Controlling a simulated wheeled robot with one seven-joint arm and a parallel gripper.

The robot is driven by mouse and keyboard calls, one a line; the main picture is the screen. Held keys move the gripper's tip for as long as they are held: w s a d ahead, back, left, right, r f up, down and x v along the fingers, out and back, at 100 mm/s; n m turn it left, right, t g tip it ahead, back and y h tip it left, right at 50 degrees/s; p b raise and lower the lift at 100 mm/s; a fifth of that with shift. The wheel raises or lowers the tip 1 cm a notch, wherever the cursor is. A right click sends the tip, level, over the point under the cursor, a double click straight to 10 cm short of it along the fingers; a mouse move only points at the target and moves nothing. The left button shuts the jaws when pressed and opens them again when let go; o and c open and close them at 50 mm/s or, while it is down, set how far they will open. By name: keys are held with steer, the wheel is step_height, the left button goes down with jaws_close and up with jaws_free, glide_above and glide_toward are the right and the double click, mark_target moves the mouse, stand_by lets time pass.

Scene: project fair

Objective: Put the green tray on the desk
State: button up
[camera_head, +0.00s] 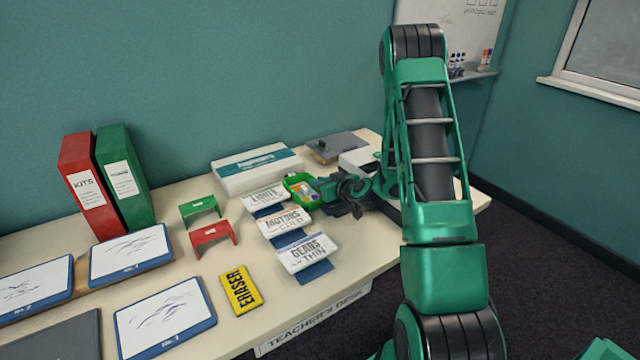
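A small green tray (289,181) with white and orange contents sits at the back of the long cream desk (360,245), whose front edge is labelled "Teacher's Desk". It is just behind and right of the row of white cards. My gripper (322,190) is low at the tray's right side, reaching in from the right. Its fingertips are small and partly hidden by the wrist, so I cannot tell whether they are open or closed on the tray rim. The tray's right end is partly covered by the gripper.
White cards (300,253) on blue stands are in front of the tray. A white box (257,168) lies behind it. Red (211,234) and green (199,207) stands, a yellow eraser (241,290), whiteboards (166,318) and binders (88,188) are left. Bare desk shows right of the cards.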

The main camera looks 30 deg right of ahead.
steer(key=shift+o, duration=0.3)
steer(key=shift+s+r, duration=0.15)
steer(key=v, duration=1.1)
steer(key=shift+s+r, duration=0.15)
steer(key=a, duration=0.2)
steer(key=s+a+r+n+g+y, duration=0.1)
steer(key=a, duration=0.1)
steer(key=s+a+n+g+y, duration=0.1)
steer(key=a, duration=0.1)
steer(key=shift+s+r, duration=0.15)
steer(key=shift+r, duration=0.2)
steer(key=s+r+m+g, duration=0.3)
steer(key=s+g, duration=0.1)
steer(key=s, duration=0.7)
steer(key=s+r+m+g+h, duration=0.1)
steer(key=s+r+m+g, duration=0.2)
steer(key=s, duration=0.8)
steer(key=s+r+m+g+h, duration=0.1)
steer(key=s+r+g, duration=0.3)
steer(key=s, duration=0.7)
steer(key=shift+s+r+m+g, duration=0.3)
steer(key=shift+r+m, duration=0.1)
steer(key=shift+m, duration=0.5)
steer(key=shift+a, duration=0.1)
